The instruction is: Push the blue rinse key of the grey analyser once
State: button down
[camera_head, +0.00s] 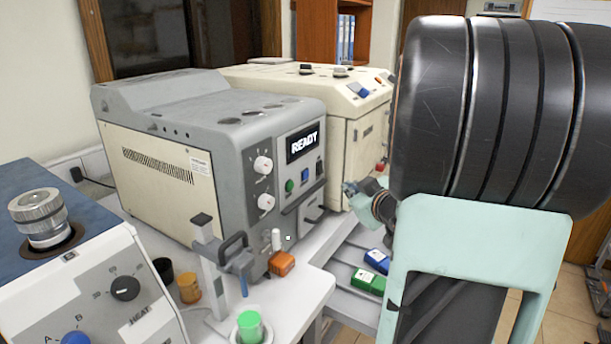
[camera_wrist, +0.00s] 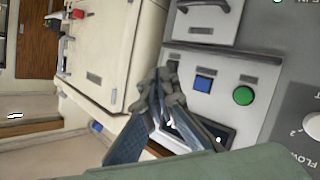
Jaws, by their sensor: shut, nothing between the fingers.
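The grey analyser (camera_head: 225,125) stands on the bench, its lit display (camera_head: 302,143) reading READY. Its square blue rinse key (camera_head: 304,175) is on the front panel below the display, between a green button (camera_head: 289,186) and a dark switch (camera_head: 319,167). In the wrist view, turned sideways, the blue key (camera_wrist: 203,84) and green button (camera_wrist: 243,95) are in plain sight. My gripper (camera_head: 350,188) is shut and empty, to the right of the panel in the head view. In the wrist view my gripper (camera_wrist: 165,84) appears left of the blue key and partly covers the display; contact is not visible.
A cream machine (camera_head: 355,115) stands behind the analyser on the right. White knobs (camera_head: 263,165) and a drawer handle (camera_head: 312,214) stick out of the analyser's front.

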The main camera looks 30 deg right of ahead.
jog(key=b, duration=0.3)
send_near(309, 176)
jog(key=w+d+f, duration=0.2)
jog(key=w+d, duration=0.1)
jog(key=shift+w+a+b, duration=0.25)
jog(key=shift+w+b, duration=0.1)
jog(key=shift+w, duration=0.55)
dwell(0.5)
jog(key=shift+w+a, duration=0.2)
jog(key=shift+w, duration=0.15)
jog(key=shift+w+a+b, duration=0.25)
jog(key=shift+w+b, duration=0.1)
dwell(0.6)
dwell(0.3)
jog(key=shift+s+d+p, duration=0.45)
jog(key=shift+s, duration=0.25)
